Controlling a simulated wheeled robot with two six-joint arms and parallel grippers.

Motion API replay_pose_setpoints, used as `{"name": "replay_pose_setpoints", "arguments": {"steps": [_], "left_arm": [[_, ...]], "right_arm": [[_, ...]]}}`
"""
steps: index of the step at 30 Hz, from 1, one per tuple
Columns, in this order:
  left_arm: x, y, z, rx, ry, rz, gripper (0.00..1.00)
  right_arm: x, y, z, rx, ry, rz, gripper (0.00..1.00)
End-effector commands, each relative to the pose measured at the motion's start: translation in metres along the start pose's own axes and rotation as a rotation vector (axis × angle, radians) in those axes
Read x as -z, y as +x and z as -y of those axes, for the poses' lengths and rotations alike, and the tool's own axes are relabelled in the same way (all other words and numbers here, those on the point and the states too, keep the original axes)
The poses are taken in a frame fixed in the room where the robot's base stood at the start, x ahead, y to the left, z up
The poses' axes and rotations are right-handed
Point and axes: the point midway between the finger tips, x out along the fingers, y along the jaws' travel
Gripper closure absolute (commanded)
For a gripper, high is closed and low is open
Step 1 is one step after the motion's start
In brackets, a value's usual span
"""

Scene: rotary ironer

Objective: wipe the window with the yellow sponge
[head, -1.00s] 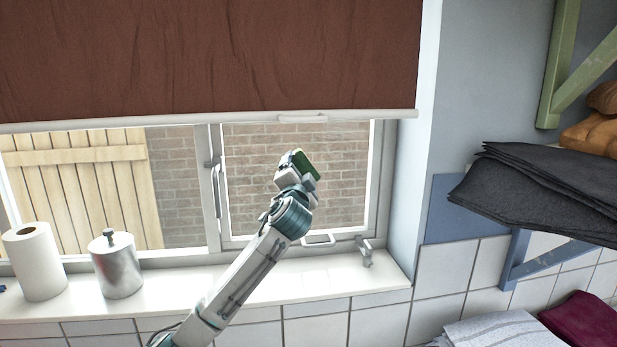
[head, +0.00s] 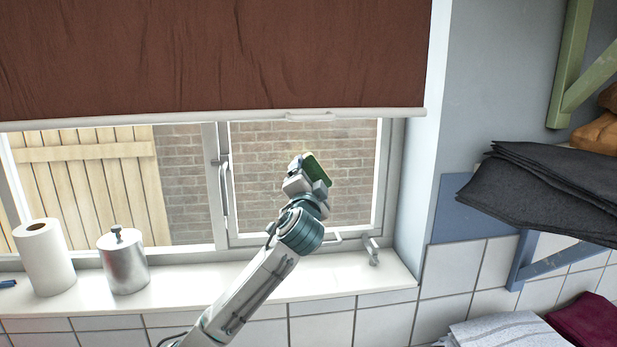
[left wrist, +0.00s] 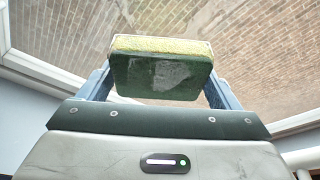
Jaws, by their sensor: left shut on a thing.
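My left gripper (head: 307,180) is raised in front of the right-hand window pane (head: 262,155) in the head view. It is shut on the yellow sponge (left wrist: 160,72), which has a dark green scouring side. In the left wrist view the sponge sits between the two fingers, green side toward the camera and yellow edge toward the window. In the head view mostly its green side shows (head: 318,168). Smudgy streaks show on the glass in the left wrist view (left wrist: 75,50). I cannot tell whether the sponge touches the glass. My right gripper is not in view.
A brown blind (head: 200,60) with a pale bottom bar hangs over the upper window. A paper towel roll (head: 45,258) and metal canister (head: 123,262) stand on the sill's left. A window handle (head: 224,185) and latch (head: 371,250) project. Dark cloths (head: 545,185) lie at right.

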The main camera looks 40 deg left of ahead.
Motion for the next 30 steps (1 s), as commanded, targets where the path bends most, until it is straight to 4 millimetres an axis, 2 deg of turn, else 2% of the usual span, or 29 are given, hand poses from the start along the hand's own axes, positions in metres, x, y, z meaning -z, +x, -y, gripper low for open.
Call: {"name": "replay_pose_setpoints", "arguments": {"steps": [11, 22, 30], "left_arm": [[0.001, -0.003, 0.0, -0.001, 0.0, 0.0, 0.33], [0.009, -0.029, 0.0, -0.001, 0.0, -0.001, 0.33], [0.009, -0.03, 0.0, 0.0, 0.0, 0.0, 0.33]], "right_arm": [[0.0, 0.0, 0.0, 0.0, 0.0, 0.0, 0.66], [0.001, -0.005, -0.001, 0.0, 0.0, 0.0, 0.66], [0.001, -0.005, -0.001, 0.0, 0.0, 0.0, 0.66]]}}
